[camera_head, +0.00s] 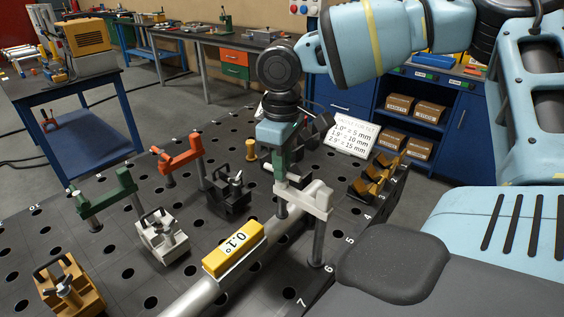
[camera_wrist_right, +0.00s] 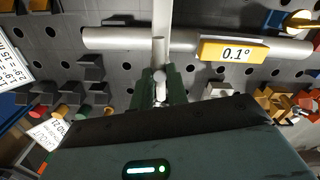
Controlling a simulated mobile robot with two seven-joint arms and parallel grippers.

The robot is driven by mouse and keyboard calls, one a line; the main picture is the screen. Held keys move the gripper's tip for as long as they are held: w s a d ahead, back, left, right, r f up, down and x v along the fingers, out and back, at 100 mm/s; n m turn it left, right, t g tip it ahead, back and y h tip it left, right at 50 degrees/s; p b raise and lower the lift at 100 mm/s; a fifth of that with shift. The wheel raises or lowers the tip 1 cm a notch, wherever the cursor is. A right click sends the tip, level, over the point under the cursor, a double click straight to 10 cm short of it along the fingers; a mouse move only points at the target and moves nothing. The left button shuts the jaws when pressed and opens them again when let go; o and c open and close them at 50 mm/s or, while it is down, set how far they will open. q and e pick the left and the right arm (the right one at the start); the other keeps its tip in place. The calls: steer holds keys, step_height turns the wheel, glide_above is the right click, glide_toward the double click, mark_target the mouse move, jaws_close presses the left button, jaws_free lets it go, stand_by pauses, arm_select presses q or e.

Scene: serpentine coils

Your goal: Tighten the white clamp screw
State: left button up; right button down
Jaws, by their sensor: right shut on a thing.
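The white V-shaped support (camera_head: 305,196) stands on a grey post at the right end of the grey pipe (camera_head: 190,299). In the right wrist view its white bar (camera_wrist_right: 162,18) crosses the pipe (camera_wrist_right: 120,39). My right gripper (camera_head: 282,167) reaches down from above beside the white support. In the wrist view its dark green fingers (camera_wrist_right: 160,90) are shut on a small pale piece, apparently the white clamp screw (camera_wrist_right: 160,92), mostly hidden between them. A yellow level (camera_head: 233,251) reading 0.1° sits on the pipe. My left gripper is out of view.
Green (camera_head: 104,193) and orange (camera_head: 181,154) supports stand at the left and back. White (camera_head: 163,240), black (camera_head: 229,192) and orange (camera_head: 69,290) screw clamps stand on the holed table. A white sign (camera_head: 353,136) and yellow blocks (camera_head: 376,180) are at the far right edge.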

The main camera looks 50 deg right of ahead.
steer(key=shift+r, duration=0.1)
steer(key=c, duration=1.4)
jaws_free()
steer(key=shift+o, duration=0.2)
step_height(320, 180, up, 8)
steer(key=shift+f, duration=0.15)
